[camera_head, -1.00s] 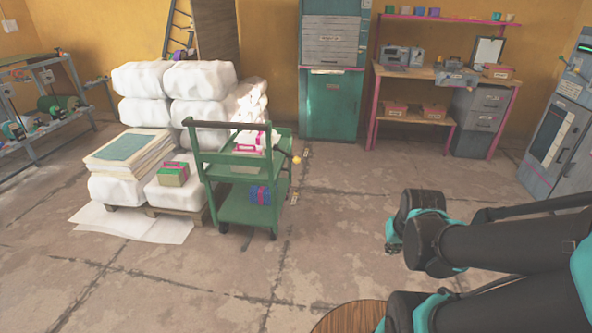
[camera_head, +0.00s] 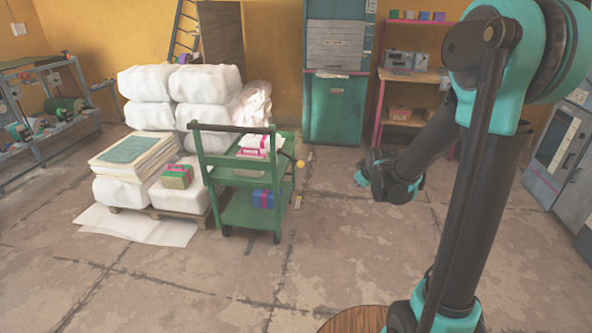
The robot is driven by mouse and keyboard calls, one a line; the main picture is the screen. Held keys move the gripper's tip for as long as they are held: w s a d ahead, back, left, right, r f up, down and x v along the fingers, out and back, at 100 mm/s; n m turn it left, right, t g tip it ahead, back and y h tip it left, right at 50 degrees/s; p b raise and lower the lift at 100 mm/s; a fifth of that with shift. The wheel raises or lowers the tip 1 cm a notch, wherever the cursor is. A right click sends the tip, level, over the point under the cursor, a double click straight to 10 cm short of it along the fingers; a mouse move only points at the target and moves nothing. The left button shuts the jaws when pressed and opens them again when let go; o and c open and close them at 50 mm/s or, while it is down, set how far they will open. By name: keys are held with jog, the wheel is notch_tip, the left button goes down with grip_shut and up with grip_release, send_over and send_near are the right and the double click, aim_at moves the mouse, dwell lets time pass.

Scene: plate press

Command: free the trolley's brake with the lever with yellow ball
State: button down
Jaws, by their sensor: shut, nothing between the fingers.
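The green trolley (camera_head: 253,213) stands in the middle left, with two shelves and a dark push bar on top. The lever's yellow ball (camera_head: 300,163) sticks out at the trolley's right side, near the upper shelf. The lever's rod is too small to make out well. My gripper (camera_head: 362,179) is to the right of the yellow ball, apart from it. It is shut and empty, and small in the view.
Pink-and-white packages sit on the upper shelf and a blue bundle (camera_head: 262,198) on the lower one. Left of the trolley are white wrapped bales (camera_head: 150,83) and stacked paper (camera_head: 136,149) on pallets. A teal cabinet (camera_head: 335,108) stands behind.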

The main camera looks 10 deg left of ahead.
jog(key=w+a+f+n+t+y, duration=0.1)
jog(key=w+a+n, duration=0.15)
jog(key=w, duration=0.25)
jog(key=w+a+f+n+t, duration=0.1)
jog(key=w+a+n, duration=0.1)
jog(key=w+a, duration=0.3)
jog(key=n+t+y, duration=0.4)
jog(key=n, duration=0.9)
send_near(292, 158)
jog(key=s+a+f, duration=0.1)
jog(key=s+f, duration=0.2)
jog(key=f, duration=0.3)
jog(key=shift+a, duration=0.1)
jog(key=w, duration=0.9)
jog(key=shift+w+a, duration=0.2)
